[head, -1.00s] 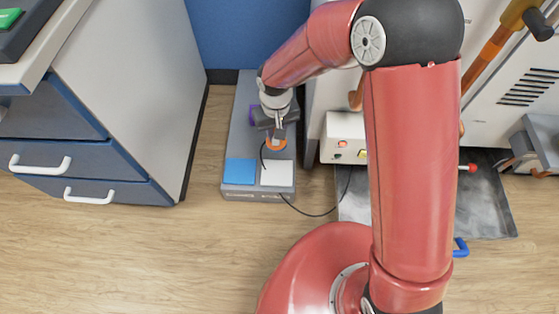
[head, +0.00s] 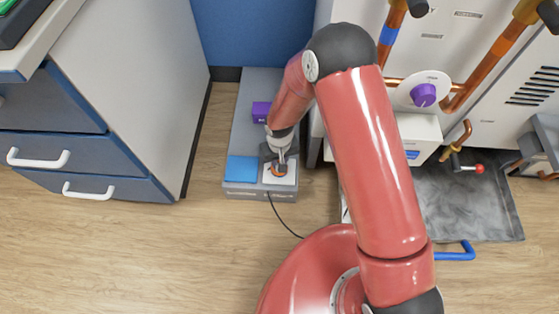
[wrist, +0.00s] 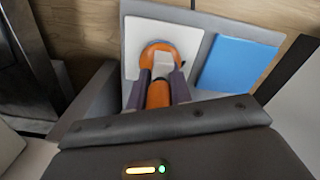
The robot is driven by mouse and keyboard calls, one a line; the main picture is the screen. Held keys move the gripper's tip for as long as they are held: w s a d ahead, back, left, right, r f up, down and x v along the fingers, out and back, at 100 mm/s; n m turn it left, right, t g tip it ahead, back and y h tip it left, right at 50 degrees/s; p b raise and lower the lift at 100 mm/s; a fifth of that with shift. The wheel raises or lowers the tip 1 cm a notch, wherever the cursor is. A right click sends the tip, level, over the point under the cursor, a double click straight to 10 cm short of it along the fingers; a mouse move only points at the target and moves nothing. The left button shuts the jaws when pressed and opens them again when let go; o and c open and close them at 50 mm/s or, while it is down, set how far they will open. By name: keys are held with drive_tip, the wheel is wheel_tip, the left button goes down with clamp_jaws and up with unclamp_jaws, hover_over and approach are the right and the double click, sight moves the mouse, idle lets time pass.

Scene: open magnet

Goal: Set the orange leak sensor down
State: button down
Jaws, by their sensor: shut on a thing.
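The orange leak sensor (head: 278,171) is in my gripper over the white square pad at the front right of a low grey platform. In the wrist view the orange leak sensor (wrist: 160,50) shows as an orange ring and body between my fingers. My gripper (wrist: 158,80) is shut on it. In the head view my gripper (head: 279,160) points down at the white pad (head: 291,177). Whether the sensor touches the pad, I cannot tell. The blue pad (head: 241,169) lies just left of the white one; it also shows in the wrist view (wrist: 238,63).
The grey platform (head: 245,110) bears a purple box (head: 261,112) farther back. A drawer cabinet (head: 130,100) stands at left. At right are a white machine with copper pipes and a purple knob (head: 423,95), and a grey metal tray (head: 485,205). A black cable (head: 284,221) runs across the floor.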

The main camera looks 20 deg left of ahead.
drive_tip(key=shift+f, duration=0.1)
drive_tip(key=shift+f, duration=0.15)
drive_tip(key=c, duration=1.3)
unclamp_jaws()
drive_tip(key=shift+o, duration=0.2)
wheel_tip(320, 180, up, 12)
drive_tip(key=shift+r+p, duration=0.15)
drive_tip(key=shift+p, duration=0.5)
